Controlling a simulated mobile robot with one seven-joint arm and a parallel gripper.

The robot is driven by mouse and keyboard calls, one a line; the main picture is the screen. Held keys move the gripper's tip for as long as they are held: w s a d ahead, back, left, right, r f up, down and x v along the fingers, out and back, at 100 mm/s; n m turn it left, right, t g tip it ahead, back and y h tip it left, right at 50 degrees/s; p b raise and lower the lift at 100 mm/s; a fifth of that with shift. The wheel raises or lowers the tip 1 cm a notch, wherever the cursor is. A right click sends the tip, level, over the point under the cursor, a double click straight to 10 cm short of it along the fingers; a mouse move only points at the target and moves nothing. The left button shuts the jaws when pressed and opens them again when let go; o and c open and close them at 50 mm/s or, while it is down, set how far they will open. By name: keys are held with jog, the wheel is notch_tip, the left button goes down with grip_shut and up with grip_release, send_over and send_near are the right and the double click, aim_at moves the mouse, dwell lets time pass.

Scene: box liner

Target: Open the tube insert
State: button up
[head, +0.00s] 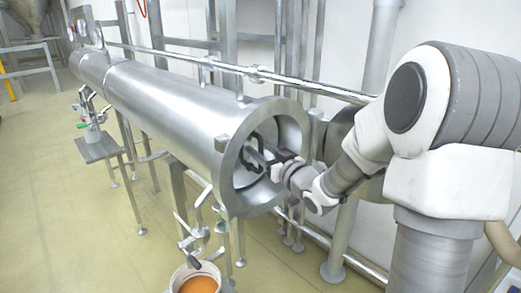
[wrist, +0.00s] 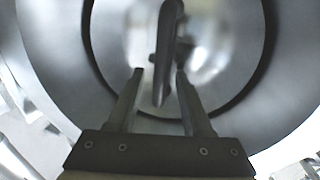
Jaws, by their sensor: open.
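A long steel tube (head: 160,95) lies level on a frame, with a thick round flange (head: 228,185) at its near end. My gripper (head: 262,158) reaches into the flange mouth from the right, and the head view shows it small and partly hidden. In the wrist view, the shiny round face of the tube insert (wrist: 215,50) sits inside a dark ring. A grey upright handle (wrist: 165,45) stands out from it. My gripper (wrist: 159,74) is open, with one finger on each side of the handle's lower part in the picture. I cannot tell whether they touch.
A container of orange contents (head: 198,284) stands on the floor below the flange, with a metal clamp or bracket (head: 196,235) above it. A horizontal rail (head: 250,72) runs behind the tube. Floor at left (head: 45,190) is clear.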

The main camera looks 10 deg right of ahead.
jog(key=shift+w+a, duration=0.1)
jog(key=shift+w, duration=0.15)
grip_shut()
dwell(1.4)
